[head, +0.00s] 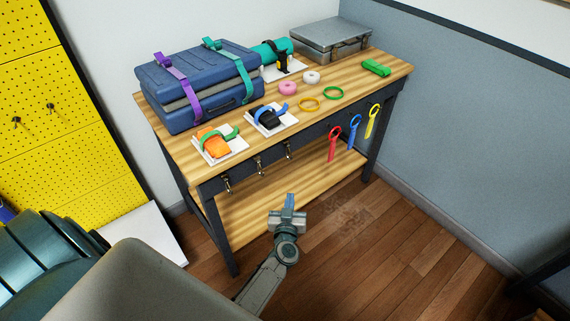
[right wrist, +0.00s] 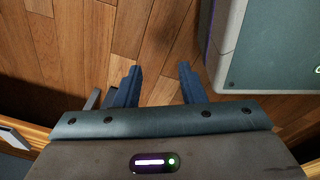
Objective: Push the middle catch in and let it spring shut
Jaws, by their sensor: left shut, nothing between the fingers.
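Three small metal catches hang in a row under the workbench's front edge in the head view. The middle catch (head: 259,165) hangs between the left catch (head: 226,184) and the right catch (head: 288,150). They are too small to tell whether each gate is open or shut. My left gripper (head: 290,201) is shut and empty, with blue fingertips pointing up, apart from the catches and below and right of the middle one in the picture. My right gripper (right wrist: 160,82) is open and empty above the wooden floor in the right wrist view.
The workbench (head: 385,82) carries a strapped blue suitcase (head: 190,80), a grey case (head: 330,40), strapped blocks and several rings. Red (head: 334,143), blue (head: 355,131) and yellow (head: 372,121) straps hang from its front, right of the catches. A lower shelf (head: 265,205) lies beneath.

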